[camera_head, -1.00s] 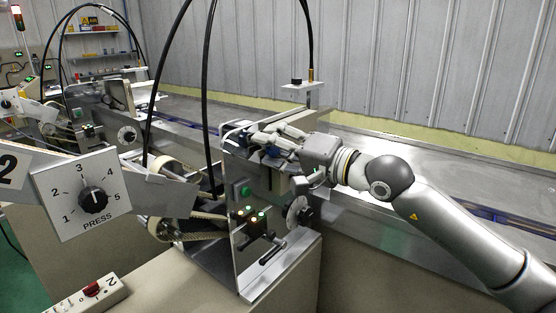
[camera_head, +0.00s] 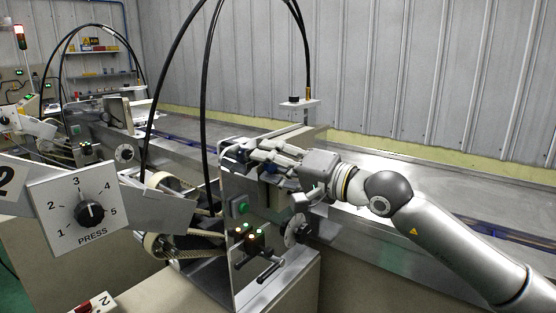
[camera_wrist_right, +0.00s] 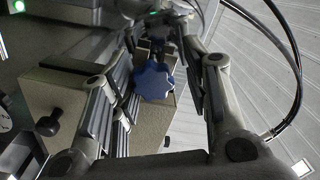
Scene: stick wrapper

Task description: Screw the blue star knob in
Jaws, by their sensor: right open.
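The blue star knob (camera_wrist_right: 155,82) shows clearly in the right wrist view, on the machine between my right gripper's fingers. In the head view only a small blue patch (camera_head: 270,168) shows among the fingers, which hide most of it. My right gripper (camera_head: 245,152) reaches from the right over the top of the metal machine bracket (camera_head: 228,205). In the wrist view its fingers (camera_wrist_right: 160,40) stand apart on either side of the knob, with gaps visible at the knob's lobes. How far the knob is screwed in cannot be seen. My left gripper is not in view.
A PRESS dial panel (camera_head: 78,212) stands at the left front. Black cables (camera_head: 207,90) arch over the machine. Lit buttons (camera_head: 250,233) and a small handwheel (camera_head: 297,230) sit below my right gripper. A long metal conveyor (camera_head: 400,180) runs behind.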

